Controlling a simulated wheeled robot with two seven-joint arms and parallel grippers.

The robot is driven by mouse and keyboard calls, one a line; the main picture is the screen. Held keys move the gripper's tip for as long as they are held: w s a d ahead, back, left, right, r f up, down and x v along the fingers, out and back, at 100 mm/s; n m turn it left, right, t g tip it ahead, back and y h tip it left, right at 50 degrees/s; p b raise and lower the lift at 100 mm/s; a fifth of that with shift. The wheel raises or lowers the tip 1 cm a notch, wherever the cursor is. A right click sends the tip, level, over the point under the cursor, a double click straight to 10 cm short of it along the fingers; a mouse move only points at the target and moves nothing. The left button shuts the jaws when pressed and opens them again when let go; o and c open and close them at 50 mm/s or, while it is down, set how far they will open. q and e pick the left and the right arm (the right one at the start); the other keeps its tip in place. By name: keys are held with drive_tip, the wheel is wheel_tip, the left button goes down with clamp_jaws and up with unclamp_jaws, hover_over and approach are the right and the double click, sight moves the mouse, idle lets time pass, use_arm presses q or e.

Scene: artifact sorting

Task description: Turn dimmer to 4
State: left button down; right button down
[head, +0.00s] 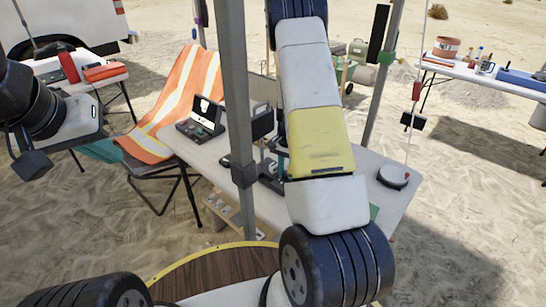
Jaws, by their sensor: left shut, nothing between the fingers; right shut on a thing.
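My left gripper (32,164) is at the left edge, raised in front of the chair and side table, shut and empty. My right arm's thick white and yellow links fill the middle and cover part of the work table (345,163). I cannot make out my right gripper, which seems hidden behind these links. I cannot identify the dimmer or read any number. A dark upright box (262,122) stands on the table just left of my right arm. A round dark device with a pale top (393,178) sits at the table's right end.
A metal pole (236,100) stands in front of the table. An open black case (201,127) lies at the table's left. A chair with an orange vest (180,95) stands left. A dark box (412,122) hangs at right. Another table (510,82) stands back right.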

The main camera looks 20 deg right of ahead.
drive_tip(key=c, duration=1.2)
unclamp_jaws()
drive_tip(key=shift+o, duration=0.2)
drive_tip(key=shift+r, duration=0.15)
wheel_tip(320, 180, up, 8)
drive_tip(key=shift+f, duration=0.2)
